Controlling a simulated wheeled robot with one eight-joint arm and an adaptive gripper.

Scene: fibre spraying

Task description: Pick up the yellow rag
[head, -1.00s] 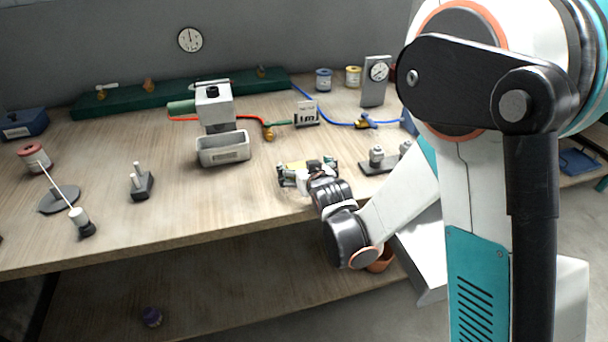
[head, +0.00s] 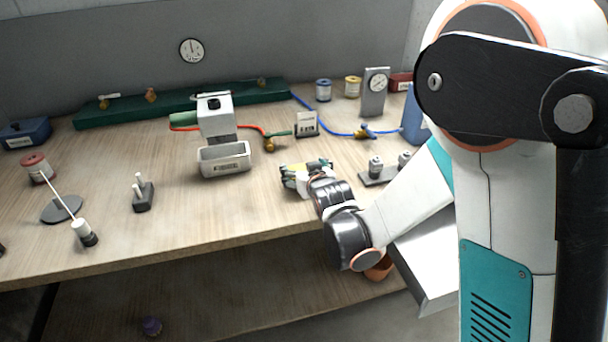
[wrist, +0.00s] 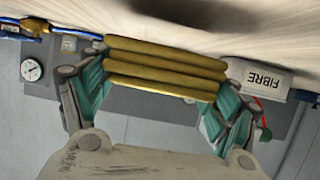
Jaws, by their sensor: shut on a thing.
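The yellow rag (wrist: 165,68) is a folded stack of mustard-yellow layers. In the wrist view it spans the space between the two teal-padded fingers of my gripper (wrist: 160,85), which press on its two ends. In the head view my gripper (head: 306,168) is over the front middle of the workbench, and only a little of the rag (head: 318,162) shows between the fingers. My gripper is shut on the rag. Whether the rag still touches the bench is hard to tell.
A grey-white machine with a tray labelled FIBRE (head: 226,160) stands left of my gripper on the workbench (head: 130,232). A dark base with metal posts (head: 376,172) is close on the right. A blue hose with a brass fitting (head: 366,132) and a dial gauge stand (head: 374,92) are behind.

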